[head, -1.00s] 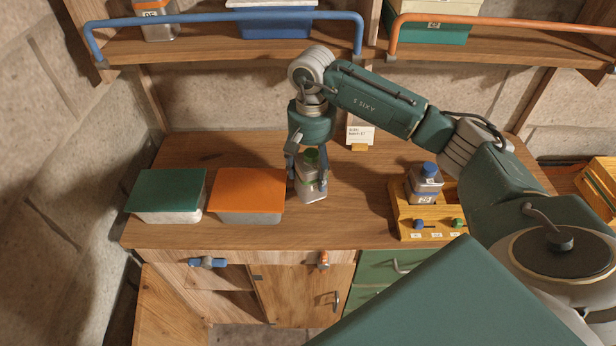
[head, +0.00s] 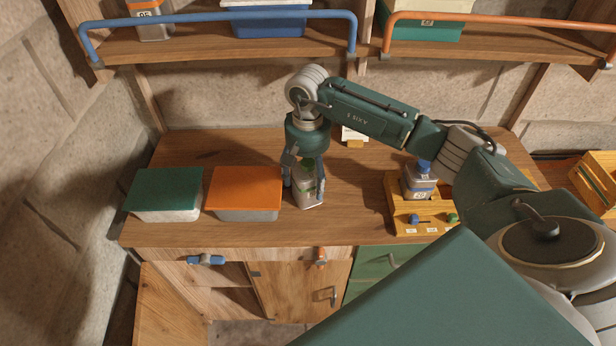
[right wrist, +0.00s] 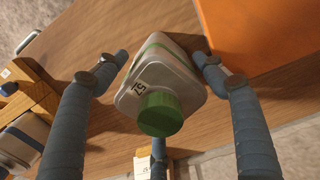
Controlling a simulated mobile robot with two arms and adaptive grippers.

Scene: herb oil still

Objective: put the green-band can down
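The green-band can (head: 308,190) is a pale, square-sided can with a green cap. It also shows in the right wrist view (right wrist: 165,77), cap towards the camera, marked "57". The can looks roughly upright. Its base is at or just above the wooden worktop (head: 240,237); I cannot tell whether it touches. My left gripper is not in view.
An orange-lidded box (head: 244,188) stands just left of the can, and a green-lidded box (head: 165,189) stands further left. To the right, a yellow wooden rack (head: 402,216) holds a blue-capped can (head: 418,181). A small card (head: 354,134) stands behind. The worktop in front is clear.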

